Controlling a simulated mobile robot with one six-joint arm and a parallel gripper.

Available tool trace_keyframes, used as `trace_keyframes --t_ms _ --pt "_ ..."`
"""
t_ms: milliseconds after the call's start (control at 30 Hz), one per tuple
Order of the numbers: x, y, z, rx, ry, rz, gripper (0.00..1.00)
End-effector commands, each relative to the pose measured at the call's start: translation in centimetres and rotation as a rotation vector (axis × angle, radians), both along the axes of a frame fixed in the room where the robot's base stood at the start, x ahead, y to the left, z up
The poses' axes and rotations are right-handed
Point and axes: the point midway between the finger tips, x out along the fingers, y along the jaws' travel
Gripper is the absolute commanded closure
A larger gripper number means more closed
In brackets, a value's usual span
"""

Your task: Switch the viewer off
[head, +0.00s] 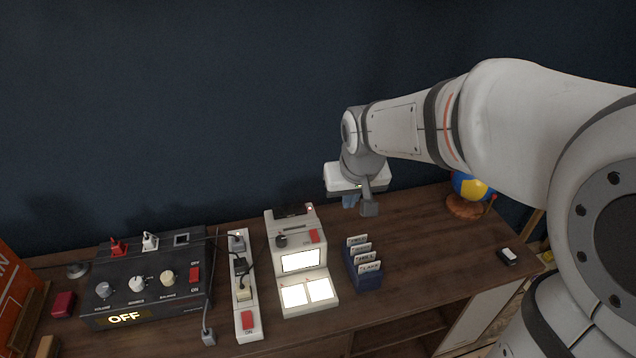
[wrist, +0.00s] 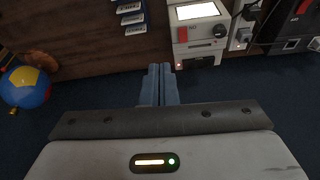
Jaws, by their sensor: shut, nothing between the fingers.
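The viewer (head: 283,252) is a cream-white device on the wooden desk. A red switch (head: 314,236) and a dark knob (head: 281,241) sit above the screen. In the wrist view the viewer (wrist: 207,48) is upside down at the top, with its red switch (wrist: 183,34) and a small lit light (wrist: 179,65) at its back. My gripper (head: 349,202) hangs behind and right of the viewer, apart from it. Its blue fingers (wrist: 160,68) are together and empty.
A power strip (head: 248,320) with plugs and a red switch stands left of the viewer. A black control box (head: 150,270) reading OFF is further left. A blue card holder (head: 366,279) stands close right. A globe (head: 470,185) is at the back right. Desk between holder and globe is clear.

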Motion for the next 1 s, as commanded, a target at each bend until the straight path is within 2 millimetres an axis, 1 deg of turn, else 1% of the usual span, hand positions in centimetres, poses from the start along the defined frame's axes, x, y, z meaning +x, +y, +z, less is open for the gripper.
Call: trace_keyframes --t_ms 33,100,200,300,400,667,767,867,1000 --pt "1.6 1.5 -2.2 0.000 0.002 0.023 1.00" --pt "3.3 3.2 -3.6 0.002 -0.004 0.047 1.00" --pt "4.9 4.9 -5.1 0.003 -0.010 0.070 1.00" --pt "5.7 5.9 -5.8 0.005 -0.015 0.083 1.00" --pt "6.0 6.2 -6.0 0.006 -0.016 0.087 1.00" --pt "6.0 6.2 -5.9 0.006 -0.016 0.087 1.00" --pt "6.1 6.2 -6.2 0.006 -0.015 0.087 1.00" --pt "6.4 6.3 -7.1 0.006 -0.013 0.087 1.00" --pt "7.1 6.5 -9.6 0.005 -0.010 0.087 1.00"
